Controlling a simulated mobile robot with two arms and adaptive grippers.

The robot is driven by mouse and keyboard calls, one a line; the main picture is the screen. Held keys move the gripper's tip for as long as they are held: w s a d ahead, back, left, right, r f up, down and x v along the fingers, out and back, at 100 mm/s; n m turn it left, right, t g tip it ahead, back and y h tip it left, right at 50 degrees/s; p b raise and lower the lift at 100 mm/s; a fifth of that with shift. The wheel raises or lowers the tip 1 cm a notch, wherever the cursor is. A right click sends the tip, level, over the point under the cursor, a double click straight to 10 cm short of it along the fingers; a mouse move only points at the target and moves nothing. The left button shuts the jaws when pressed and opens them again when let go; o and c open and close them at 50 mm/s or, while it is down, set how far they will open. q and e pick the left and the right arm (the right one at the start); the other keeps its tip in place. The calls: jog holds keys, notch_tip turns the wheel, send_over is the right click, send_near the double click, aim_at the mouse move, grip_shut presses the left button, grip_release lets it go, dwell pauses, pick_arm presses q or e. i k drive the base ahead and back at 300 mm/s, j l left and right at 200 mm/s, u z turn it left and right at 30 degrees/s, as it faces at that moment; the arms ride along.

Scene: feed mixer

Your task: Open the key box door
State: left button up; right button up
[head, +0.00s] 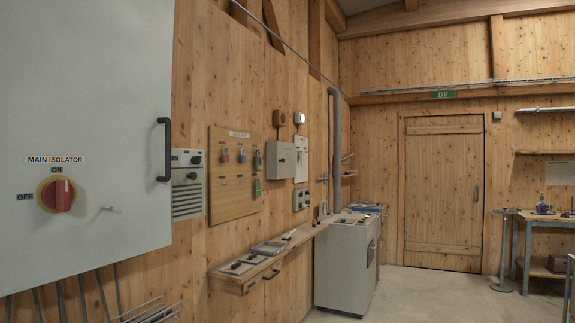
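A small pale grey box (280,160), which looks like the key box, is fixed to the wood wall right of a lockout board (236,172). Its front looks shut, with a small dark spot near its right edge. It is some way off and small, so the latch or handle is not clear. No label that names it can be read. Neither of my grippers is in view.
A large grey cabinet (90,120) with a red main isolator knob (57,194) and black handle (164,150) stands close at left. A shelf (240,284) with papers runs below the board. A grey machine cabinet (345,265) stands beyond. The floor (430,295) at right is clear.

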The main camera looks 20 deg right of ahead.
aim_at(286, 152)
jog(key=i+l+z, duration=0.5)
jog(key=i, duration=0.2)
jog(key=i+l+z, duration=0.3)
jog(key=i, duration=0.4)
jog(key=i+j+z, duration=0.1)
jog(key=i+z, duration=0.15)
jog(key=i, duration=0.45)
